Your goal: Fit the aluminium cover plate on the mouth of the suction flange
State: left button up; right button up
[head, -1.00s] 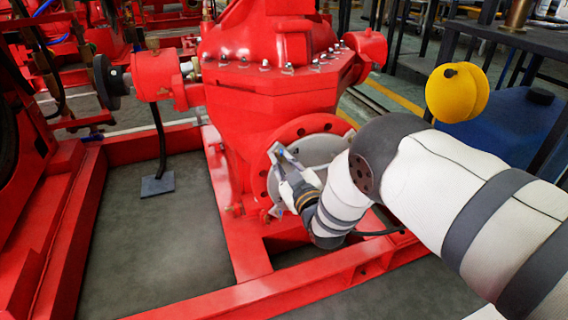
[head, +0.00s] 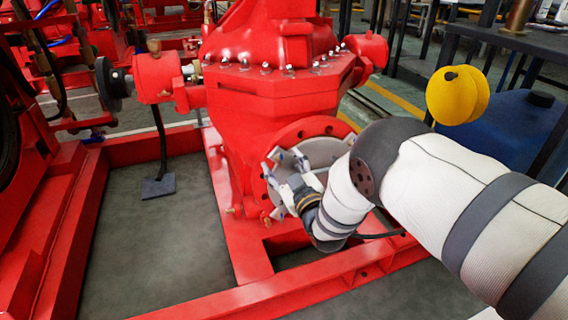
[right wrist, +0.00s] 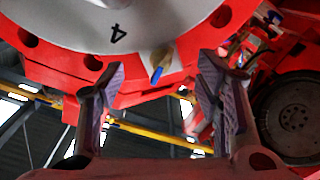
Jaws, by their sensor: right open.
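The aluminium cover plate (head: 318,151) is a grey disc at the mouth of the red suction flange (head: 306,128), mostly behind my right gripper in the head view. In the right wrist view the plate (right wrist: 75,18) fills the top, marked "4", with the flange's red holed rim (right wrist: 62,62) around its edge. Whether it sits fully flush I cannot tell. My right gripper (head: 273,183) is in front of the plate. Its two fingers (right wrist: 163,88) are apart with nothing between them, below the plate's edge in the wrist view. My left gripper is out of view.
A small blue-tipped, brass-coloured pin (right wrist: 159,63) shows at the plate's lower edge. The red pump body (head: 270,100) rises above the flange, and the red base frame (head: 240,297) runs below. A blue tank (head: 510,125) stands at the right. Bare floor (head: 165,245) lies left of the flange.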

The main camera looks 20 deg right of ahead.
jog(key=shift+s+d+r+p, duration=0.1)
jog(key=shift+s+p, duration=0.7)
jog(key=shift+s, duration=0.3)
jog(key=shift+s+d+r+p, duration=0.1)
jog(key=shift+s+p, duration=0.65)
jog(key=shift+s, duration=0.35)
pick_arm(q)
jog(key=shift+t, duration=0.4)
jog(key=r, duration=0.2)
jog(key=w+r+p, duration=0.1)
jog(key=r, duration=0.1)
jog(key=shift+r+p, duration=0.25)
jog(key=shift+p, duration=0.05)
pick_arm(e)
jog(key=s, duration=0.2)
jog(key=shift+s+f, duration=0.15)
jog(key=shift+s, duration=0.25)
pick_arm(q)
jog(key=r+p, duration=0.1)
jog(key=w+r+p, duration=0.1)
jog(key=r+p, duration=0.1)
jog(key=shift+p, duration=0.3)
pick_arm(e)
jog(key=s, duration=0.6)
jog(key=shift+d, duration=0.1)
